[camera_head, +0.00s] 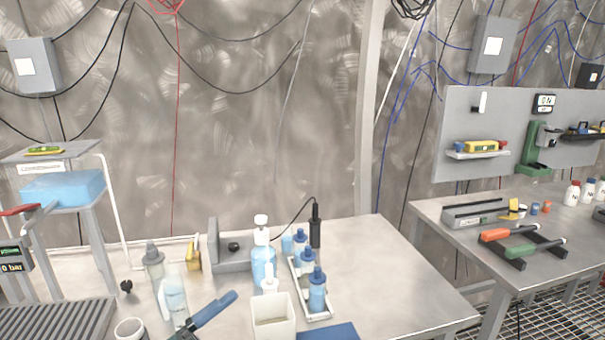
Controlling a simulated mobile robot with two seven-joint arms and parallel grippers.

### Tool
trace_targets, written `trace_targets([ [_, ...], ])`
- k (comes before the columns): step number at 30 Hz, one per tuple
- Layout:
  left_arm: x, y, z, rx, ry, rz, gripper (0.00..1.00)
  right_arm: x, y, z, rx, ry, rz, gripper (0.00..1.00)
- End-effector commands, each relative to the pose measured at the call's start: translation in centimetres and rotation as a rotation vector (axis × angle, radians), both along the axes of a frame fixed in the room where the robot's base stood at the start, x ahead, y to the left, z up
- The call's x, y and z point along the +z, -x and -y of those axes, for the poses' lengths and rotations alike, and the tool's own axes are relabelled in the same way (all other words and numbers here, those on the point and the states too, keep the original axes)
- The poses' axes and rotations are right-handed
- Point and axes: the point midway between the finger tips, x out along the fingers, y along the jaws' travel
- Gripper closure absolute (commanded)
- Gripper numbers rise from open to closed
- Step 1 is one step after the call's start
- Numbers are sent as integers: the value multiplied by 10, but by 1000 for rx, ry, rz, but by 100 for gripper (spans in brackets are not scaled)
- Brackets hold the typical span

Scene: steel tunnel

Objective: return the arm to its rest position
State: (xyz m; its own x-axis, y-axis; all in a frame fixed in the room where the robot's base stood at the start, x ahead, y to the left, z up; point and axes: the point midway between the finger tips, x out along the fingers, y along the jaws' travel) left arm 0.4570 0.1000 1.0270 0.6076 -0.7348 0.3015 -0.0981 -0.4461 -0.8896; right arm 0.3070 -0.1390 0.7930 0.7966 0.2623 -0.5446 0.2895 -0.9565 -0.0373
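Neither of my arms can be made out in the head view, and neither gripper is in view. The steel workbench (390,270) in front of me stands with its objects on it. A blue-handled dark item (213,309) lies at the bench's front, partly cut off by the bottom edge of the picture.
Bottles (263,262), a tray of blue-capped bottles (324,316) and a white container (272,322) crowd the bench's middle. A blue tub (62,188) sits on a stand at left. A second table (555,195) with tools is at right. The first bench's right side is clear.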

Motion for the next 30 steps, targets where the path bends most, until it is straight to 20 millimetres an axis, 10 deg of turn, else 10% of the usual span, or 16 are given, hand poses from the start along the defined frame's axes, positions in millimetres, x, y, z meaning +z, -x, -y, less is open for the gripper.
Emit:
trace_targets([
  [12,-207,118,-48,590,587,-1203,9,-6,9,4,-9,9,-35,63],
  [18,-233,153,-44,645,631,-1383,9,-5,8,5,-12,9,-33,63],
  [30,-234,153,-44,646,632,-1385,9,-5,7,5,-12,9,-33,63],
])
